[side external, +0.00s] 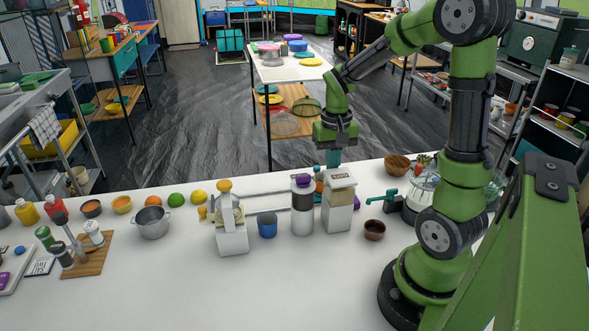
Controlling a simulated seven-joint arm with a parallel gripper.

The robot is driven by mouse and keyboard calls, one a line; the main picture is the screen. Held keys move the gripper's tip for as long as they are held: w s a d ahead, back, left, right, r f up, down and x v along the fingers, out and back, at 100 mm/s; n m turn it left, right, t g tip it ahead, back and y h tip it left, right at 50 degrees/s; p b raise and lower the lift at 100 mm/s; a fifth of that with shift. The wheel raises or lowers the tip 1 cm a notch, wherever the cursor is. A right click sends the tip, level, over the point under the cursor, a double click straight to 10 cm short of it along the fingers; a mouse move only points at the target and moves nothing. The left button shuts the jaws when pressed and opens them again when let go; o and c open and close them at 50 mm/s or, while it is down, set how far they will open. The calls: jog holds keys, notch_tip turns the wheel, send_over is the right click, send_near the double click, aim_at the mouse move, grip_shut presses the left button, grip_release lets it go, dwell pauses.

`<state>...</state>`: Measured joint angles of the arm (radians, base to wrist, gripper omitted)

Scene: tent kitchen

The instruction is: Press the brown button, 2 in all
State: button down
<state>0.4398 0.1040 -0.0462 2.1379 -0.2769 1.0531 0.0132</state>
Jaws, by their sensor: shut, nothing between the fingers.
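I cannot make out a brown button in the side external view; it may be hidden or too small to tell. My gripper (334,158) points down at the far side of the white counter (180,290), just above or behind a cream-and-white box-shaped dispenser (339,205). Its teal fingers are shut with nothing between them. Their tips are partly hidden by the dispenser's top, so I cannot tell whether they touch anything.
A steel flask with a purple top (302,210), a blue cup (267,226) and a white appliance (232,238) stand left of the dispenser. A small brown bowl (374,229) and a teal-handled device (387,201) stand right. The counter's front is mostly clear.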

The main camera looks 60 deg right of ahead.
dwell(0.4)
jog(key=shift+r, duration=3.05)
jog(key=shift+w, duration=0.1)
jog(key=s+a+r+n+t+y, duration=0.1)
jog(key=s+a+r+n+t, duration=0.1)
jog(key=a, duration=0.7)
jog(key=s+a+r+n+t+y, duration=0.1)
jog(key=s+a+r+n+t, duration=0.2)
jog(key=a, duration=0.6)
jog(key=shift+r+t, duration=0.7)
jog(key=shift+t, duration=0.4)
jog(key=shift+a, duration=0.1)
